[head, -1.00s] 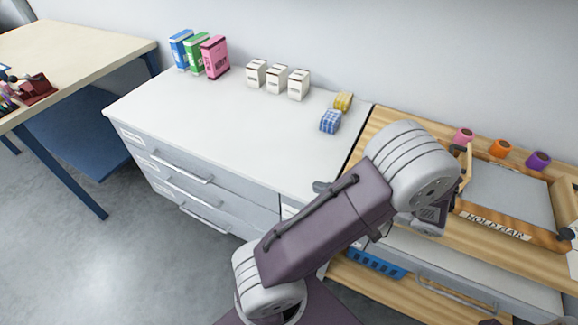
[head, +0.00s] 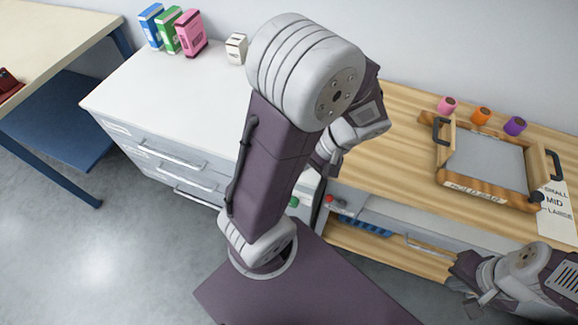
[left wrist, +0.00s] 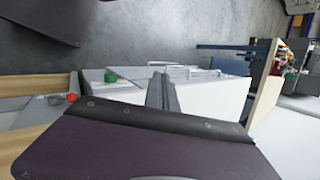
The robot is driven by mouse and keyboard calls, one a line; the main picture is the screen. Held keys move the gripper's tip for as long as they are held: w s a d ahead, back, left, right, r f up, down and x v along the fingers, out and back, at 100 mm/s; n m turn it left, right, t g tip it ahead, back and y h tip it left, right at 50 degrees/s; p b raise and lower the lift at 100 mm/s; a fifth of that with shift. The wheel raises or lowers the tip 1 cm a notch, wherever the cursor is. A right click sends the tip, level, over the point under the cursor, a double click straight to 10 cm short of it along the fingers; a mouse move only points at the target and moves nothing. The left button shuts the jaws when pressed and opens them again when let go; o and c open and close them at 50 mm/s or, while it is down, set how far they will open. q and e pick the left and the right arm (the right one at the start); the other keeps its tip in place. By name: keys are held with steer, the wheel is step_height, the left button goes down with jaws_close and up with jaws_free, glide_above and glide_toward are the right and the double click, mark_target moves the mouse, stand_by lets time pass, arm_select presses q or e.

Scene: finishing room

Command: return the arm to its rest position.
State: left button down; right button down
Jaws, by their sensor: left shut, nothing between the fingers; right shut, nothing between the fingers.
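My left arm (head: 275,165) stands bent in the middle of the head view, its elbow high in front of the counter. Its left gripper (head: 326,158) is mostly hidden behind the forearm. In the left wrist view the left gripper (left wrist: 164,92) shows as a narrow grey shape, shut and empty, pointing toward the drawer cabinet. My right gripper (head: 470,272) is at the lower right of the head view, shut and empty, in front of the wooden bench.
A white drawer cabinet (head: 150,100) carries coloured boxes (head: 175,30) and a small white box (head: 236,48). A wooden bench (head: 400,130) holds a framed tray (head: 485,195) and several coloured spools (head: 480,115). Grey floor (head: 130,250) is open at the lower left.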

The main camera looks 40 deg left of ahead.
arm_select(q)
steer(key=w+d+f+m+t+h+p, duration=0.2)
steer(key=w+d+t+h, duration=0.3)
steer(key=d, duration=0.3)
steer(key=shift+w+d+m+t+h, duration=0.3)
steer(key=shift+w+d+m+t, duration=0.1)
steer(key=shift+m+t, duration=0.15)
stand_by(0.6)
